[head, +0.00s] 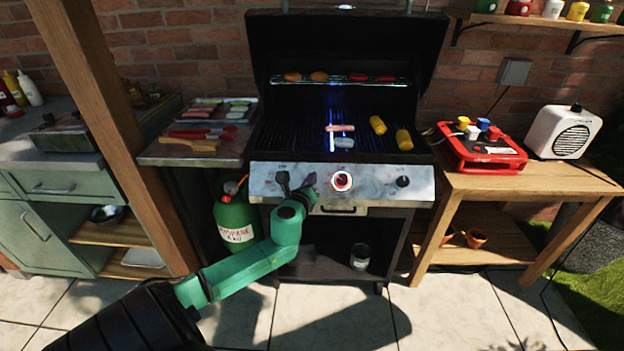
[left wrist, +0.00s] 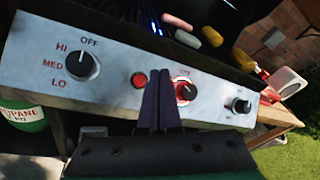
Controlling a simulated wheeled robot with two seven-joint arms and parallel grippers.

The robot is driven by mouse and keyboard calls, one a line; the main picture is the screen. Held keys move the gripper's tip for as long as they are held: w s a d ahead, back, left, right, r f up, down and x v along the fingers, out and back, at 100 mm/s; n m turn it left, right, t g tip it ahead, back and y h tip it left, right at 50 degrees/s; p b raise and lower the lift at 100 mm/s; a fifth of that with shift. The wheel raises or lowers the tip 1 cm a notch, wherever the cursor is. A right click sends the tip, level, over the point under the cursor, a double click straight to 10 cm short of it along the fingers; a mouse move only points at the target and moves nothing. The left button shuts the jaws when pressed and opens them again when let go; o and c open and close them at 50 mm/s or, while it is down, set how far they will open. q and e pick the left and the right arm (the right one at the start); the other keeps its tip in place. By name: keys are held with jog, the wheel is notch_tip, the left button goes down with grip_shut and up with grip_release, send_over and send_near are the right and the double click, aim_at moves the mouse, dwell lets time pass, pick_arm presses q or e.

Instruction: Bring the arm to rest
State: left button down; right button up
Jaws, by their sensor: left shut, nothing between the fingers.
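My left arm reaches in from the lower left of the head view. Its gripper (head: 297,186) is in front of the grill's (head: 256,196) steel control panel, between the left knob (head: 283,180) and the red-lit middle knob (head: 342,181). In the left wrist view the two dark fingers (left wrist: 161,100) are together with nothing between them. They overlap the panel between a red button (left wrist: 139,80) and the middle knob (left wrist: 186,91); whether they touch the panel I cannot tell. My right gripper is not in view.
The grill lid is open, with sausages and corn (head: 378,125) on the grate. A green propane tank (head: 234,222) stands below the left side shelf. A wooden table (head: 540,183) at right holds a red device (head: 481,149) and a white speaker (head: 563,132). The paving in front is clear.

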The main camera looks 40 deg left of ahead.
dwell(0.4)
pick_arm(q)
jog(key=s+d+f+n+g+h, duration=0.1)
jog(key=s+f+n+g, duration=0.4)
jog(key=f, duration=0.7)
jog(key=s+f+n+g+h+p, duration=0.1)
jog(key=s+f+n, duration=0.2)
jog(key=s+f, duration=0.6)
jog(key=s+d+f+n+g+h, duration=0.1)
jog(key=s+f+n+g, duration=0.25)
jog(key=f, duration=1.05)
jog(key=s+d+f+n+g+h, duration=0.1)
jog(key=s+d+f+n, duration=0.2)
jog(key=s, duration=0.6)
jog(key=s+d+f+n+g+h, duration=0.1)
jog(key=s+d+f+n, duration=0.3)
jog(key=s, duration=0.5)
jog(key=s+d+f+n+g+h, duration=0.1)
jog(key=s+d+f+n+g, duration=0.1)
jog(key=s+d+f+n, duration=0.2)
jog(key=s+d+f+p, duration=0.1)
jog(key=s+d+f, duration=0.2)
jog(key=s, duration=0.2)
jog(key=shift+d+h, duration=0.25)
jog(key=shift+h, duration=0.15)
jog(key=shift+w, duration=0.1)
